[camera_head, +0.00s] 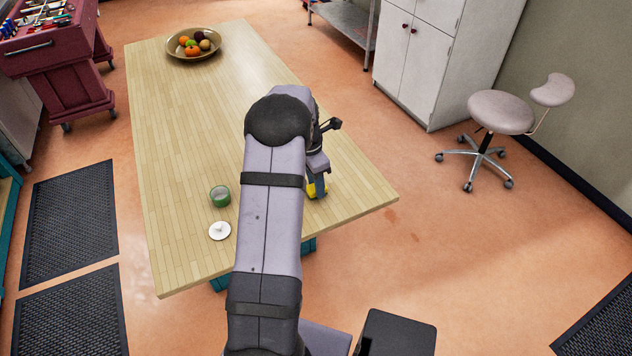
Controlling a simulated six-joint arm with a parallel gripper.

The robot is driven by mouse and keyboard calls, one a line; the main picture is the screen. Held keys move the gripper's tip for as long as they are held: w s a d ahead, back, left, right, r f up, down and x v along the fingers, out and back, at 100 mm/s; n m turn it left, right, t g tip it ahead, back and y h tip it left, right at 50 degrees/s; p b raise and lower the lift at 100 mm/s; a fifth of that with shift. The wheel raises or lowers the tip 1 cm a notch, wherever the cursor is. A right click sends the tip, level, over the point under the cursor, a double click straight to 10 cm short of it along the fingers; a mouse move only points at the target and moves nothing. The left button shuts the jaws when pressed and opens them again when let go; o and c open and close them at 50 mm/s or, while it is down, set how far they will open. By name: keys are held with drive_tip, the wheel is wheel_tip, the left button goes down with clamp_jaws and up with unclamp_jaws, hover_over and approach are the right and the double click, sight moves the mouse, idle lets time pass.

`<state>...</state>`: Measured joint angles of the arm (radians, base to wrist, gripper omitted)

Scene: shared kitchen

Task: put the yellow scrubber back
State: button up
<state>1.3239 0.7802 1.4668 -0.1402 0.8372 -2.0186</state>
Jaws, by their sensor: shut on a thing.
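The yellow scrubber (311,191) shows as a small patch of yellow near the right edge of the wooden table (172,200). My gripper (318,183) is at the scrubber, pointing down, and is shut on it. My arm and wrist hide most of the scrubber and part of the fingers. I cannot tell whether the scrubber touches the tabletop or is held just above it.
A green round container (220,196) and a white round lid with a knob (220,230) are left of my arm. A fruit bowl (194,54) stands at the table's far end. The table's middle left is clear. A stool (500,113) stands on the floor at right.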

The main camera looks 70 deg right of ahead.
sight(311, 188)
drive_tip(key=shift+f, duration=0.15)
drive_tip(key=shift+f, duration=0.15)
drive_tip(key=o, duration=1.1)
drive_tip(key=shift+o, duration=0.2)
wheel_tip(311, 188, up, 12)
drive_tip(key=w+a+b, duration=0.1)
drive_tip(key=b, duration=0.1)
drive_tip(key=shift+b, duration=0.35)
